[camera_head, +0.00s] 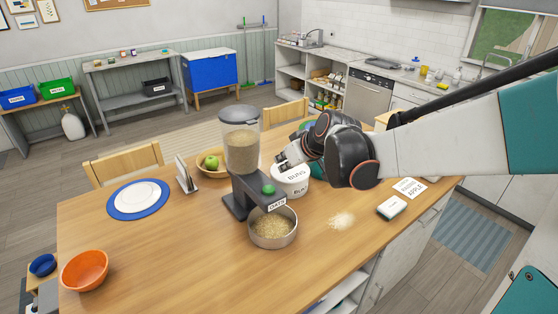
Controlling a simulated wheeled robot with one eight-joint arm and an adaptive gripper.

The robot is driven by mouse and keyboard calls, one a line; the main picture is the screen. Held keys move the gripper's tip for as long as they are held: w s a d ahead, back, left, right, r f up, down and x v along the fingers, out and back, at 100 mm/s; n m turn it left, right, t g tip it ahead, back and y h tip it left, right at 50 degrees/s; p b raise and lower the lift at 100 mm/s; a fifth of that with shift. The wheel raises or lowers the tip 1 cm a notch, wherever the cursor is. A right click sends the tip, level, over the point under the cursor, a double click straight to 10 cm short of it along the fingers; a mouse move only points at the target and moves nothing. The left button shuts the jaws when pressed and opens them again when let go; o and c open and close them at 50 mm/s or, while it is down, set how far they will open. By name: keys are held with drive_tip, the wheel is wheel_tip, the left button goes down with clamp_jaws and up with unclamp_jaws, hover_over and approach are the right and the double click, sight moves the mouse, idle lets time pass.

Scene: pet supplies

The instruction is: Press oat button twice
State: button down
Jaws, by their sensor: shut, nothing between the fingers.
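The oat dispenser (240,150) stands upright on the wooden table, with a clear hopper of oats and a dark base. Its green button (268,189) sits on top of the spout, above a label that seems to read OATS. A metal bowl (272,240) under the spout holds oats. My gripper (281,162) is shut and empty, just above and right of the button, over a white tub (291,181). It looks apart from the button. My arm comes in from the right and hides part of the table behind it.
A wicker basket with a green apple (211,162) stands behind the dispenser. A tablet stand (186,174), a blue-rimmed plate (116,205) and an orange bowl (84,270) are to the left. Spilled oats (341,220) and a small box (391,207) lie to the right.

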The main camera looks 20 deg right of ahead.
drive_tip(key=b, duration=0.2)
hover_over(267, 188)
drive_tip(key=s, duration=0.2)
drive_tip(key=f, duration=0.7)
drive_tip(key=shift+w+d, duration=0.25)
drive_tip(key=shift+d, duration=0.15)
wheel_tip(267, 188, down, 2)
drive_tip(key=shift+w+f, duration=0.15)
drive_tip(key=shift+f, duration=0.05)
drive_tip(key=shift+f+b, duration=0.3)
drive_tip(key=shift+f, duration=0.5)
drive_tip(key=shift+s+f+b, duration=0.2)
drive_tip(key=shift+f+b, duration=0.8)
drive_tip(key=shift+f, duration=0.1)
drive_tip(key=shift+s, duration=0.15)
drive_tip(key=shift+r, duration=0.1)
